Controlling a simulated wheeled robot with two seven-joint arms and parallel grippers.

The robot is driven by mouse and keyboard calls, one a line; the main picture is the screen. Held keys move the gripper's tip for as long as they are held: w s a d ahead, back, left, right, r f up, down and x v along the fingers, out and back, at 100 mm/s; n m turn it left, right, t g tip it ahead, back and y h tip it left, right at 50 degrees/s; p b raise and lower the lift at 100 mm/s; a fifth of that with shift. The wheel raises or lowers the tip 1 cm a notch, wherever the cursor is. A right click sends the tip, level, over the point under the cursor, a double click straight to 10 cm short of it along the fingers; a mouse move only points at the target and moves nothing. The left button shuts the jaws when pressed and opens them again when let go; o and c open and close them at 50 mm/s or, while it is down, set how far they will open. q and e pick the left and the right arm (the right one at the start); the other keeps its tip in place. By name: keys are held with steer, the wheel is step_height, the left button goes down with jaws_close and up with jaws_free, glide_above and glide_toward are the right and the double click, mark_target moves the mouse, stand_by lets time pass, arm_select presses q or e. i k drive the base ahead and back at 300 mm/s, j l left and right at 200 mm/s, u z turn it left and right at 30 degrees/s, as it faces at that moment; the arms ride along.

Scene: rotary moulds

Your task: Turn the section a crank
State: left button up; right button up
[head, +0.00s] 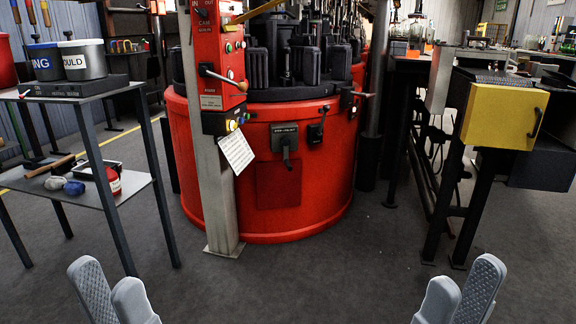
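A large red round machine (262,200) with black moulds (285,60) on top stands ahead of me. On its red side is a dark crank-like handle (286,146) under a small label plate. A second small dark handle (318,126) sits to its upper right, and a lever (357,94) sticks out at the rim further right. I cannot read which one is section A. My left gripper (111,286) is at the bottom left, open and empty. My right gripper (461,287) is at the bottom right, open and empty. Both are well apart from the machine.
A post with a red control box (220,50) and a lever stands at the machine's front left. A grey shelf table (90,192) with buckets is at left. A bench with a yellow box (503,115) is at right. The grey floor (300,275) between is clear.

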mark_target(286, 142)
steer(key=i+j, duration=0.2)
steer(key=i, duration=0.3)
steer(key=i+j, duration=0.25)
steer(key=i, duration=0.3)
steer(key=i+j, duration=0.2)
steer(key=i, duration=0.3)
steer(key=i+j, duration=0.2)
steer(key=i, duration=0.35)
